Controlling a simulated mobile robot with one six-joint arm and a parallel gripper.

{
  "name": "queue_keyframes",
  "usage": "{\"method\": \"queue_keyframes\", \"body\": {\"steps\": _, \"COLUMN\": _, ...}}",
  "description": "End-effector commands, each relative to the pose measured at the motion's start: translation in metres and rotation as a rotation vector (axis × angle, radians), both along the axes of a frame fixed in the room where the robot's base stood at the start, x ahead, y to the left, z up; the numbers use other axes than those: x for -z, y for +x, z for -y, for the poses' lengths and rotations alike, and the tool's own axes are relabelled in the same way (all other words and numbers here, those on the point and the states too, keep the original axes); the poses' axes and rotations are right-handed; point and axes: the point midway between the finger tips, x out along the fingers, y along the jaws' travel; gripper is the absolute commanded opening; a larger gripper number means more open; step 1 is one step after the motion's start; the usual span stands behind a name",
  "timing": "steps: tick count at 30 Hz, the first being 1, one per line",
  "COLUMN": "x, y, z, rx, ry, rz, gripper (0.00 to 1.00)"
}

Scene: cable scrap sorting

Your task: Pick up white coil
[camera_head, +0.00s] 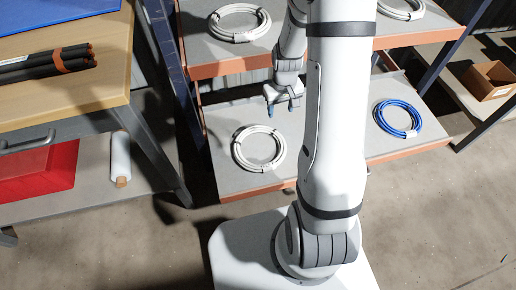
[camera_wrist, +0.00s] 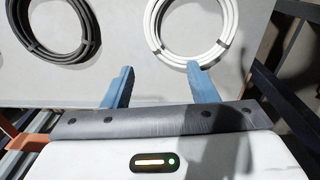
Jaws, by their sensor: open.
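In the head view a white coil (camera_head: 239,157) lies flat on the lower shelf. Two more white coils lie on the upper shelf, one at left (camera_head: 238,37) and one at the top right (camera_head: 402,15), partly cut off. My gripper (camera_head: 283,106) is open and empty, up and right of the lower white coil and apart from it. In the wrist view a white coil (camera_wrist: 161,42) lies beyond my gripper (camera_wrist: 160,85); the right fingertip overlaps its near edge in the picture. A black coil (camera_wrist: 50,58) lies to its left. I cannot tell which shelf these are on.
A blue coil (camera_head: 398,134) lies on the lower shelf at right. The rack's orange shelf edges (camera_head: 240,193) and blue post (camera_head: 167,45) border the space. A workbench (camera_head: 100,95) with black rods stands left; a cardboard box (camera_head: 488,80) sits right. My arm hides the shelf middle.

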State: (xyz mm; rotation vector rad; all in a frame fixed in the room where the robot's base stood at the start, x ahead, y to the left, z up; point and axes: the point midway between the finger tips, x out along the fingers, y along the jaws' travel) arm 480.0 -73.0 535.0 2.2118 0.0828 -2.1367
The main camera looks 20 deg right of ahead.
Motion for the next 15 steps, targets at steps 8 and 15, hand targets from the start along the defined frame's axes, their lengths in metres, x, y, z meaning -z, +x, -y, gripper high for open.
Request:
{"method": "queue_keyframes", "body": {"steps": 8, "x": 0.115, "y": 0.008, "z": 0.015, "rx": -0.015, "ry": 0.006, "rz": -0.034, "gripper": 0.53}}
{"method": "queue_keyframes", "body": {"steps": 15, "x": 0.142, "y": 0.008, "z": 0.016, "rx": -0.018, "ry": 0.006, "rz": -0.037, "gripper": 0.53}}
